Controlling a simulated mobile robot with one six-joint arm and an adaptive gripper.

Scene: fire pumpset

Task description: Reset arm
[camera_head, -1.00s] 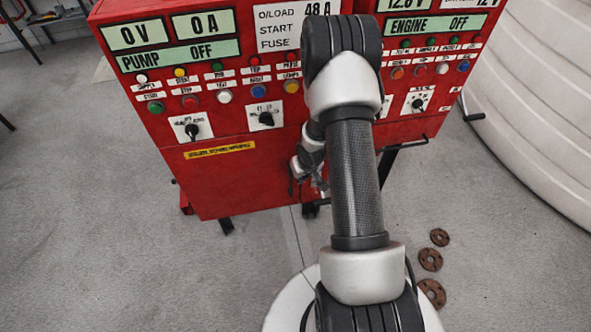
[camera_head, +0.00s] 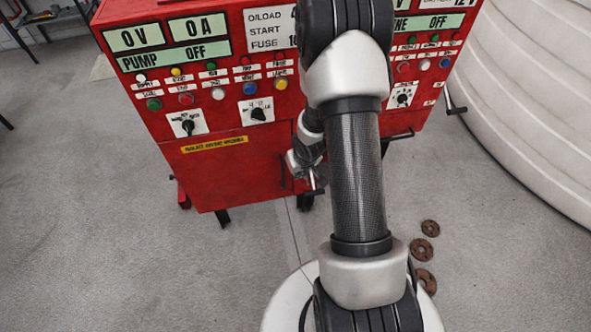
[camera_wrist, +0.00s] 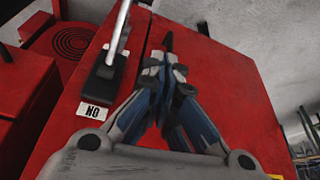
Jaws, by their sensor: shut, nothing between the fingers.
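My arm rises from the bottom centre of the head view, its elbow in front of the red pump control cabinet (camera_head: 235,170). My forearm and wrist run down behind the upper arm, close to the cabinet front. In the head view the gripper is small and partly hidden, so its fingers are not clear. In the wrist view my gripper (camera_wrist: 168,45) is shut and empty, its blue-grey fingers meeting over a red box surface (camera_wrist: 225,85). Left of the fingers is a black switch block (camera_wrist: 105,72) with a metal lever and an upside-down "ON" label (camera_wrist: 92,111).
A large white ribbed tank (camera_head: 535,90) stands on the right, with a crank handle (camera_head: 455,108) near it. Brown discs (camera_head: 424,250) lie on the floor right of my arm. The grey floor (camera_head: 90,250) at left is clear.

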